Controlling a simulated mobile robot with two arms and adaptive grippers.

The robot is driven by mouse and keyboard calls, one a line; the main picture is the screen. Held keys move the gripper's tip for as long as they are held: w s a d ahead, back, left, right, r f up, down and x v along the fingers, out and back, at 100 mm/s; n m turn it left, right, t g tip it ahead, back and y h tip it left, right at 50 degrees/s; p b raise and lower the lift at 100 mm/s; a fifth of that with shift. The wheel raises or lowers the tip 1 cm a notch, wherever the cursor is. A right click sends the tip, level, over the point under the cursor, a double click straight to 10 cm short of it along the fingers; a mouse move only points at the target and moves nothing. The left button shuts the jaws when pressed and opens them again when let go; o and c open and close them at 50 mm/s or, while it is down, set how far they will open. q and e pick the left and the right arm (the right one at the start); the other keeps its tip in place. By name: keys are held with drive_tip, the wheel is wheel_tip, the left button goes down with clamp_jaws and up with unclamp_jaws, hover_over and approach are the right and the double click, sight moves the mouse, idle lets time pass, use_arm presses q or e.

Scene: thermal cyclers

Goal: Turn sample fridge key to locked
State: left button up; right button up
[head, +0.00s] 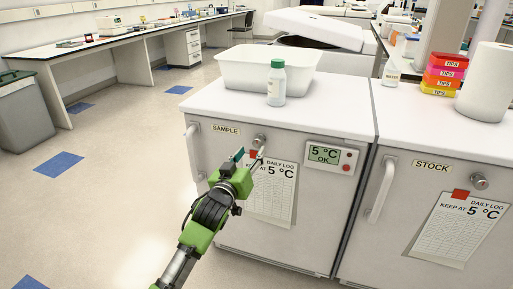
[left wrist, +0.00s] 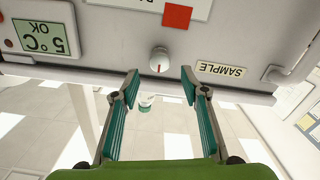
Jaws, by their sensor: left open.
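The sample fridge (head: 225,165) has a white front with a SAMPLE label (head: 226,129), which also shows upside down in the left wrist view (left wrist: 221,70). Its round silver key lock (head: 259,140) is right of the label in the head view. In the left wrist view the lock (left wrist: 159,57) shows a small red mark on its lower part; no locked or unlocked wording can be read. My left gripper (head: 250,156) is open and empty, in front of the fridge near the lock. Its teal fingers (left wrist: 161,84) are on either side of the lock's line, apart from it. My right gripper is not in view.
A display reading 5 °C OK (head: 331,156) and a daily log sheet (head: 271,190) are on the sample fridge. Its vertical handle (head: 194,150) is at left. The stock fridge (head: 400,235) stands right. A white tub (head: 245,68) and a bottle (head: 276,85) stand on top.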

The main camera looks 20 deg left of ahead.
sight(257, 143)
use_arm(q)
drive_tip(key=shift+w+d+b, duration=0.15)
drive_tip(key=shift+w+b, duration=0.3)
drive_tip(key=shift+w, duration=2.5)
drive_tip(key=c, duration=1.1)
